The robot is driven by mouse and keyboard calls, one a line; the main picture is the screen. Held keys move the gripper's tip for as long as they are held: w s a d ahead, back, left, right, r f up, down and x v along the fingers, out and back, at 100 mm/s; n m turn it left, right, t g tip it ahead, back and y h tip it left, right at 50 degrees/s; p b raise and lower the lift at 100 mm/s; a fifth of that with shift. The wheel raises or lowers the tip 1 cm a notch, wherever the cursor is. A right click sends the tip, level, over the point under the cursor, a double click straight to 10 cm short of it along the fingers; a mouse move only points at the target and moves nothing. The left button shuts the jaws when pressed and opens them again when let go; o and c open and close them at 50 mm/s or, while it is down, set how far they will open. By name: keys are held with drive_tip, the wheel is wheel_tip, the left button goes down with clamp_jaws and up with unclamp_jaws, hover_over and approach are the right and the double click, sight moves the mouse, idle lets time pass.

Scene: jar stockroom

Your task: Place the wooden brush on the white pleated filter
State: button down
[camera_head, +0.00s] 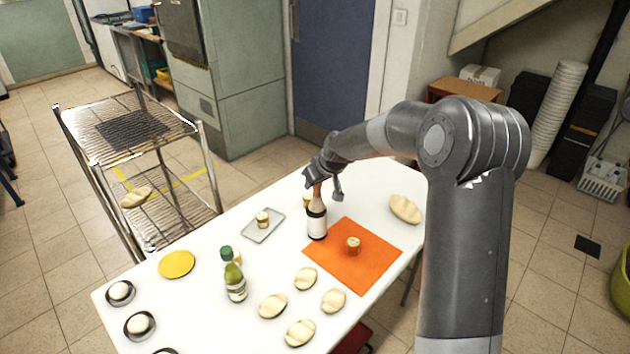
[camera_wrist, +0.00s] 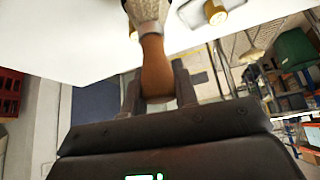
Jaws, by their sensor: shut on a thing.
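My gripper (camera_wrist: 158,85) is shut on the brown handle of the wooden brush (camera_wrist: 153,52). Past the handle, a grey collar and a pale textured end show, cut off by the top edge of the wrist view. In the head view my gripper (camera_head: 320,184) is above the white table, by a dark bottle with a white label (camera_head: 317,223); brush and bottle overlap there. I cannot surely pick out the white pleated filter. A pale grey rectangular piece (camera_head: 252,236) lies left of the gripper with a small gold-topped jar (camera_head: 262,220) on it.
On the table (camera_head: 205,305) are an orange mat (camera_head: 345,272) with a small jar (camera_head: 353,246), several pale loaves (camera_head: 300,333), a green bottle (camera_head: 236,286) and a yellow disc (camera_head: 177,264). A wire rack (camera_head: 185,130) stands beyond the left edge.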

drive_tip(key=shift+f, duration=0.25)
drive_tip(key=c, duration=1.1)
unclamp_jaws()
drive_tip(key=shift+r, duration=0.3)
drive_tip(key=v, duration=1.1)
drive_tip(key=s+d+r+m+h, duration=0.15)
drive_tip(key=s+r, duration=0.25)
drive_tip(key=s, duration=0.6)
drive_tip(key=s+d+r+m+h, duration=0.1)
drive_tip(key=s+d+r+h, duration=0.2)
drive_tip(key=s, duration=0.7)
drive_tip(key=s+d+m, duration=0.1)
drive_tip(key=s, duration=0.5)
drive_tip(key=s+d+m, duration=0.2)
drive_tip(key=s, duration=0.4)
drive_tip(key=s+d+m+y, duration=0.1)
drive_tip(key=s+d, duration=0.1)
drive_tip(key=s, duration=0.4)
drive_tip(key=shift+s, duration=0.4)
